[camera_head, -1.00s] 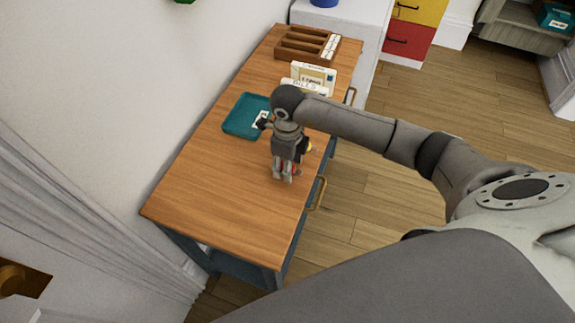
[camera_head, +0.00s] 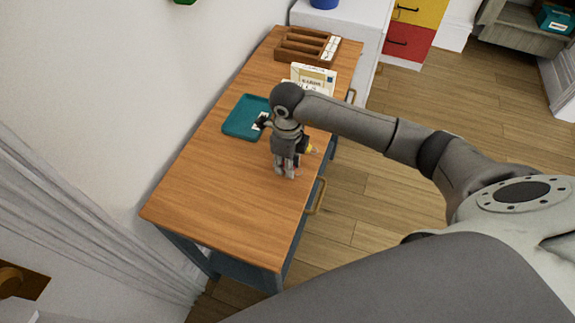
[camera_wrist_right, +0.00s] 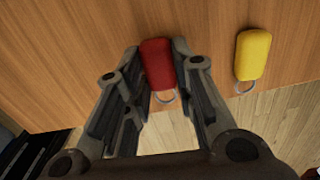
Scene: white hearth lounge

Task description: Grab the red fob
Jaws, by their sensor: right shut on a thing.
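The red fob (camera_wrist_right: 157,63), with a metal ring at its lower end, sits between the fingertips of my right gripper (camera_wrist_right: 159,52) in the right wrist view. The fingers are closed on its two sides, near the table edge. In the head view my right gripper (camera_head: 285,172) points down over the wooden table (camera_head: 215,190), and the red fob is mostly hidden behind it. A yellow fob (camera_wrist_right: 253,55) with a ring lies to the right of the red one in the wrist view, apart from the gripper. My left gripper is not in view.
A teal tray (camera_head: 232,129) lies left of my right gripper, with a small label beside my wrist. Letter cards (camera_head: 314,76) and a wooden rack (camera_head: 290,46) stand farther back. The table's near-left part is clear. A white cabinet (camera_head: 355,30) stands beyond.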

